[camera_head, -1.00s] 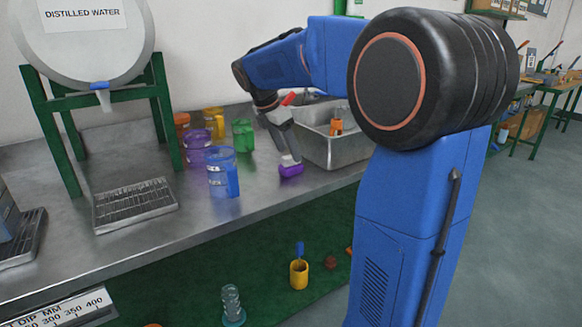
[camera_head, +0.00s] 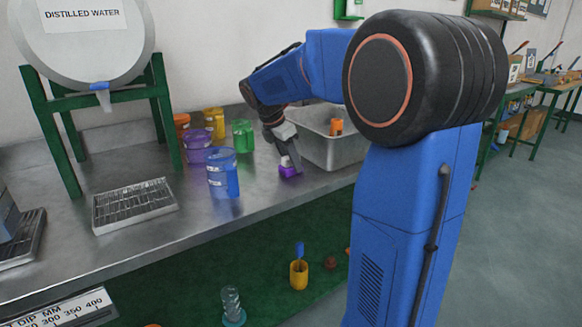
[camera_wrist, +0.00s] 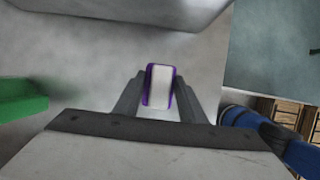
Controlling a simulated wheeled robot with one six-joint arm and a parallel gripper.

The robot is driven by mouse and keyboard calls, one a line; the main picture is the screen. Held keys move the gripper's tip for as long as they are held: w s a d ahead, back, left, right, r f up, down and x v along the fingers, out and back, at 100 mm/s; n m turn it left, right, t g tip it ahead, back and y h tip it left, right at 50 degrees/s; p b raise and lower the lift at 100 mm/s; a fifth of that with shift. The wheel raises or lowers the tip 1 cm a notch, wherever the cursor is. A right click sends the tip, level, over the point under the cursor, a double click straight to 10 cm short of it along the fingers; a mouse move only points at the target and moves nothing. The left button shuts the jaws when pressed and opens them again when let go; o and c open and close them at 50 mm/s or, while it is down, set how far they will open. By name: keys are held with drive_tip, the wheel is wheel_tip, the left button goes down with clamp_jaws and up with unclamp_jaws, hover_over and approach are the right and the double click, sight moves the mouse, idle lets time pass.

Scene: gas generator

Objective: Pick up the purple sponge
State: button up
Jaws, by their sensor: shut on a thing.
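The purple sponge (camera_head: 289,172) is at my gripper's tips, low over the metal counter beside the steel basin. In the wrist view the sponge (camera_wrist: 159,87) shows as a pale top with a purple rim, between the two dark fingers. My gripper (camera_head: 289,166) points down and is shut on the sponge. In the wrist view the fingers of my gripper (camera_wrist: 160,97) lie along both sides of it. I cannot tell whether the sponge still touches the counter (camera_head: 255,190).
A blue jug (camera_head: 223,175), a purple jug (camera_head: 197,147), a green jug (camera_head: 243,136) and a yellow jug (camera_head: 214,122) stand left of my gripper. The steel basin (camera_head: 335,152) is close on the right, with an orange object (camera_head: 336,127) in it. The counter's front strip is clear.

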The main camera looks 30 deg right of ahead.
drive_tip(key=shift+r, duration=0.1)
wheel_tip(320, 180, up, 10)
drive_tip(key=shift+f, duration=0.1)
idle(0.4)
